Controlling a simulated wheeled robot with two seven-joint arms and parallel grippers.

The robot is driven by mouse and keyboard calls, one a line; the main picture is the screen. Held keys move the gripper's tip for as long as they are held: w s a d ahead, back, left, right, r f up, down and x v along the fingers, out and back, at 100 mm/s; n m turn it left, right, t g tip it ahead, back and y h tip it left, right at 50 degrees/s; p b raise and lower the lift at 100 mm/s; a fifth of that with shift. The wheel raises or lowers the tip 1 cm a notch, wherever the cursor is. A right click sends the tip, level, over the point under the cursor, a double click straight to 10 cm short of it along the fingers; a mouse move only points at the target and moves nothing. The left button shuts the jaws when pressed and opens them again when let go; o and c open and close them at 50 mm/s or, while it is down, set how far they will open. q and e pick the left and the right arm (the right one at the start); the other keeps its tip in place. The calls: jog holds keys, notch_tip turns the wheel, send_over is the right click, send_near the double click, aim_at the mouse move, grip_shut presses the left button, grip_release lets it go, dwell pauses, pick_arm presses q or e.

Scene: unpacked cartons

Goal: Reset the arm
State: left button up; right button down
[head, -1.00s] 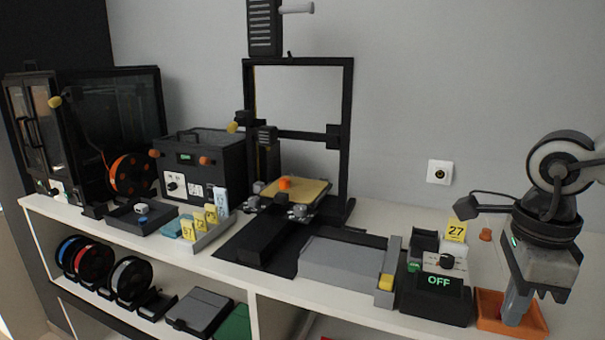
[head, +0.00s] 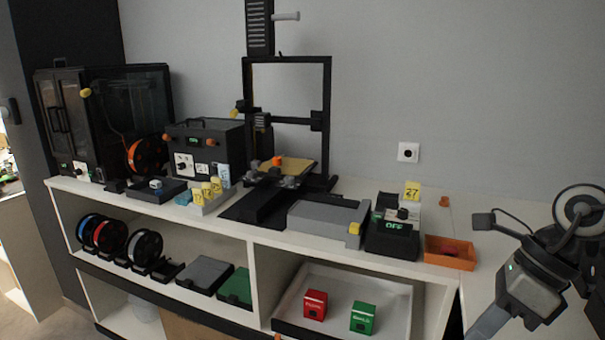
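My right arm comes in at the right edge of the head view. Its gripper (head: 490,322) points down and to the left, in front of the right end of the white counter. The fingers run toward the bottom edge of the picture, and I cannot tell whether they are open or shut. The gripper is apart from the orange tray (head: 450,254), which stands on the counter to its upper left. My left gripper and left arm are not in view.
A control box reading OFF (head: 392,244) stands left of the tray. A 3D printer frame (head: 326,150), a dark box with knobs (head: 207,150) and a glass-fronted cabinet (head: 125,115) stand further left. On the lower shelf, a white tray (head: 345,283) holds a red box (head: 315,305) and a green box (head: 362,318).

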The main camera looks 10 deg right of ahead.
jog(key=s+a+f+m+t+h, duration=0.15)
jog(key=f+m+t, duration=0.7)
jog(key=m, duration=0.85)
jog(key=a+f+m+t, duration=0.3)
jog(key=f+m+t, duration=0.2)
jog(key=f+m, duration=0.95)
jog(key=s+a+f+m+g, duration=0.4)
jog(key=s+a+m, duration=0.1)
jog(key=a+m, duration=0.4)
jog(key=shift+s+m+h, duration=0.3)
jog(key=shift+m+h, duration=0.15)
jog(key=shift+m, duration=0.4)
